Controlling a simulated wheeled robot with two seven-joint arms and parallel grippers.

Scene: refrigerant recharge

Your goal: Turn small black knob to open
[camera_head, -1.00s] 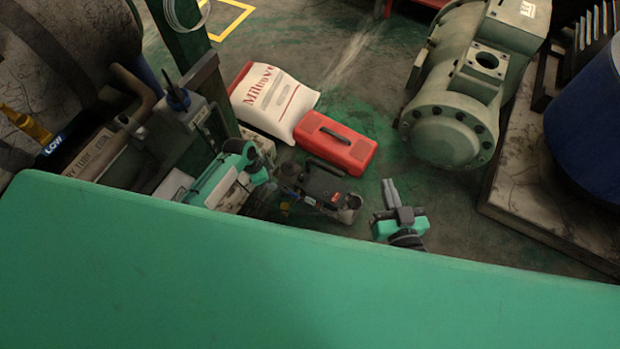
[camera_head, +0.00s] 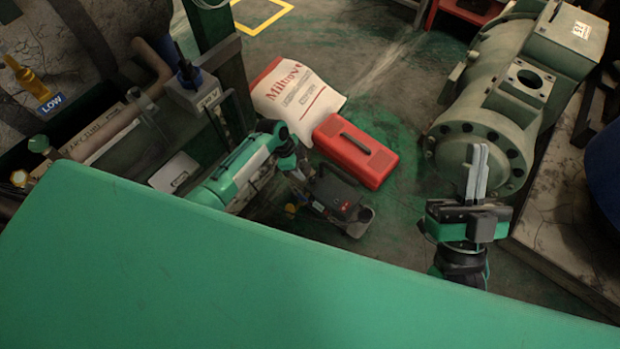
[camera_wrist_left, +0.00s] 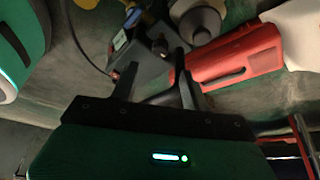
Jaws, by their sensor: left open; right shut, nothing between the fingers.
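My right gripper (camera_head: 477,175) is shut and empty, fingers pointing up in the picture, apart from the device.
A red case (camera_head: 355,150) and a white bag (camera_head: 295,92) lie behind the device. A large grey-green machine (camera_head: 495,125) stands behind my right gripper. Bare floor (camera_head: 395,215) lies between device and right gripper.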

